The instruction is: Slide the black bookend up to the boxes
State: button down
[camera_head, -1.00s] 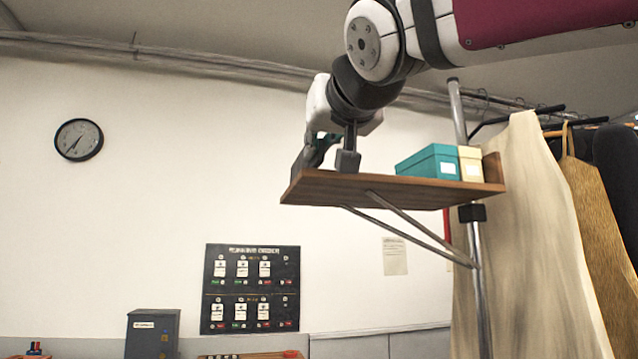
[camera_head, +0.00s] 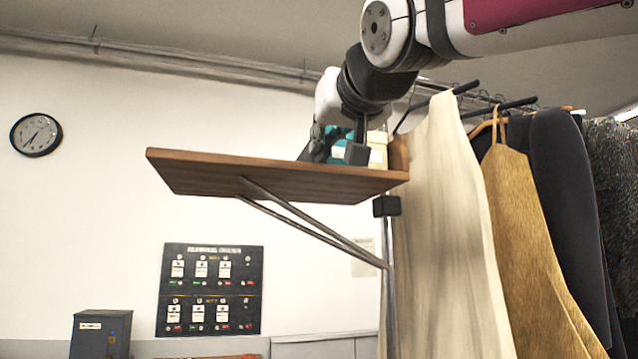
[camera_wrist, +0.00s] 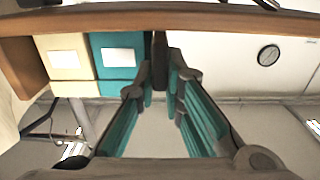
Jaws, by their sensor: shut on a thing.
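The black bookend (camera_wrist: 160,62) stands upright at the shelf, between the fingers of my gripper (camera_wrist: 160,85) in the wrist view. My gripper is shut on it. The teal box (camera_wrist: 117,62) is right beside the bookend; I cannot tell whether they touch. The cream box (camera_wrist: 66,64) stands on the teal box's other side. In the head view my gripper (camera_head: 335,148) is low over the right part of the shelf and hides most of the teal box (camera_head: 341,150). The cream box (camera_head: 378,152) shows behind it. The bookend is hard to make out there.
The wooden shelf (camera_head: 230,175) is bare on its left and has a raised end (camera_head: 399,153) at the right. A metal brace and post (camera_head: 389,290) support it. Hanging garments (camera_head: 455,230) crowd the right side. A wall clock (camera_head: 36,134) is far left.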

jog(key=shift+d, duration=0.3)
jog(key=c, duration=1.7)
grip_release()
jog(key=v, duration=1.2)
